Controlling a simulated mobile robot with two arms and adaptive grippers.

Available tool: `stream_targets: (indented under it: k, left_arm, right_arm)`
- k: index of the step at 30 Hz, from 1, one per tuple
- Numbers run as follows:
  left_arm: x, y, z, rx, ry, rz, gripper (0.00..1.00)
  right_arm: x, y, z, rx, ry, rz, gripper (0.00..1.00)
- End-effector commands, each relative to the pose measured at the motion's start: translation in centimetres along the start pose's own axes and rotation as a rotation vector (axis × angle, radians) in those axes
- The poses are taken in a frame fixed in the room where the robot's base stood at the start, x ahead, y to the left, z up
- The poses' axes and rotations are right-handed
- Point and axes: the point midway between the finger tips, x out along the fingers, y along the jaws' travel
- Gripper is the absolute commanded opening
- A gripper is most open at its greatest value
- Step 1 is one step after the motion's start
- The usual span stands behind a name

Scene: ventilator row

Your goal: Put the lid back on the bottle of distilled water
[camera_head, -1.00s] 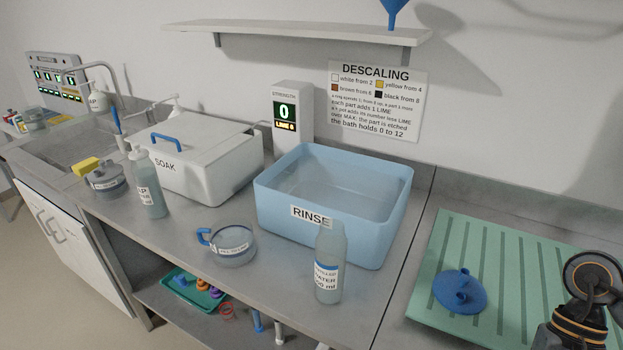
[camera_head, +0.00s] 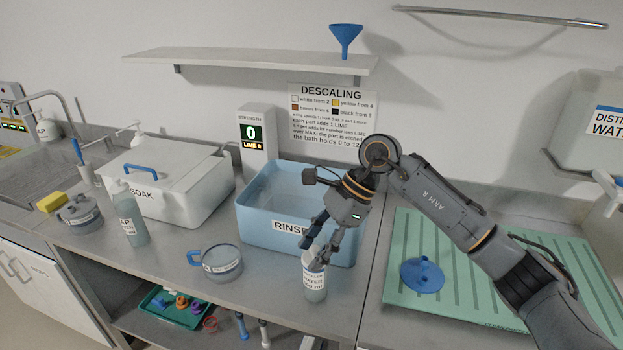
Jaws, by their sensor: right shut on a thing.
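The bottle of distilled water (camera_head: 315,286), clear with a white and blue label, stands upright on the counter in front of the blue rinse tub. My right gripper (camera_head: 313,254) reaches down to the bottle's top from above, its fingers overlapping the upper part of the bottle. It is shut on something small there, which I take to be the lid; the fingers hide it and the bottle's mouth. I cannot tell whether the lid is seated on the neck. My left gripper is not in view.
The rinse tub (camera_head: 262,211) stands close behind the bottle. A labelled round jar with a blue handle (camera_head: 222,263) is to its left. A blue disc (camera_head: 423,275) lies on the green ribbed mat (camera_head: 475,300) at right. The white soak box (camera_head: 160,203) is farther left.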

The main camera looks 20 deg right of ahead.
Motion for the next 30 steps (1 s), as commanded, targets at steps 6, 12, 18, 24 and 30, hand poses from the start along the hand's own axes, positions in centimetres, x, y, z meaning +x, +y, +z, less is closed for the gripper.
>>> stream_targets:
  k: [6, 12, 18, 24, 30]
  left_arm:
    - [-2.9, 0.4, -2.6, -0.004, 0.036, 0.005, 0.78]
    - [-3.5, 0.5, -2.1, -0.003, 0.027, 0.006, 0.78]
    - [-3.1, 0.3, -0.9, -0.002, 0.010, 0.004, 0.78]
    - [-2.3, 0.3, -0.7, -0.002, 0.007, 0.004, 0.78]
    - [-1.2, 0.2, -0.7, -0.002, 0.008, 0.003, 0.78]
  right_arm:
    - [-5.2, -4.1, 1.9, 0.372, 0.000, -0.243, 0.31]
    - [-7.2, -5.8, 2.0, 0.533, 0.004, -0.345, 0.31]
    - [-6.8, -5.9, 1.6, 0.556, 0.004, -0.356, 0.31]
    - [-5.6, -5.9, 0.8, 0.554, 0.005, -0.354, 0.31]
    - [-4.0, -5.8, -0.2, 0.554, 0.004, -0.352, 0.31]
